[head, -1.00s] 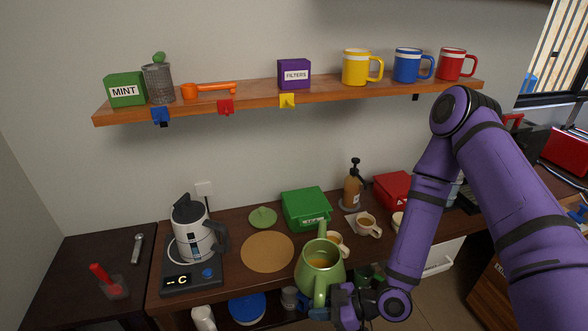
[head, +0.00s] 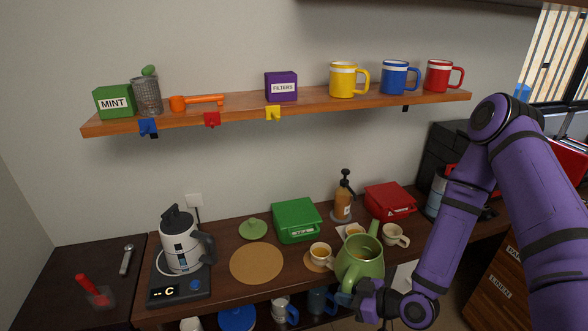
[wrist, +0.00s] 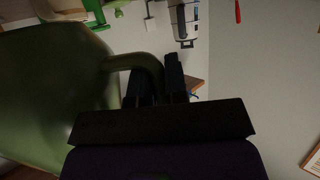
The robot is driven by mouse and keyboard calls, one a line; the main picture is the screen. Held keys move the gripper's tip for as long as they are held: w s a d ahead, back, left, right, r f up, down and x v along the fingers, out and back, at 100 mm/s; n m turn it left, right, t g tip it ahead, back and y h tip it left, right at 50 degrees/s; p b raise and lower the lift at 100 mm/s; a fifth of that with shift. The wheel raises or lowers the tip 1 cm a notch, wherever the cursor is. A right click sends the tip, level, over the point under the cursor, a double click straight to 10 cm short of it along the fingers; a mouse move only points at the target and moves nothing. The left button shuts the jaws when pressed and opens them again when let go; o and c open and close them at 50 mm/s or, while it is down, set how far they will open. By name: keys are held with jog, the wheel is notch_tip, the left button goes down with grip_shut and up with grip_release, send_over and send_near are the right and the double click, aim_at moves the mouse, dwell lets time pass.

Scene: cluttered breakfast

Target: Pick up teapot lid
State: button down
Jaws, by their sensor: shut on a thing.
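The green teapot lid (head: 253,228) lies flat on the dark counter, left of the green box, behind the round cork mat. My gripper (head: 358,296) is shut on the handle of the green teapot (head: 362,262), at the front right of the counter, away from the lid. In the wrist view the teapot body (wrist: 50,95) fills the left side, and the fingers (wrist: 155,85) close around its handle. The teapot's top is open, with no lid on it.
The cork mat (head: 257,264) is empty. A kettle (head: 183,240) stands on a scale at left. The green box (head: 297,220), cups (head: 320,252) and a syrup bottle (head: 343,200) stand close around the teapot. A shelf (head: 300,104) with mugs runs above.

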jog(key=w+d+r+m+t+h, duration=0.2)
jog(key=w+d+m+t+h, duration=0.1)
jog(key=w+d+m+h, duration=0.3)
jog(key=w+d+r+m+t+h, duration=0.3)
jog(key=w+d+m+h, duration=0.2)
jog(key=w+d, duration=0.5)
jog(key=shift+d+m+t+h, duration=0.4)
jog(key=shift+d+m, duration=0.1)
jog(key=shift+d, duration=0.3)
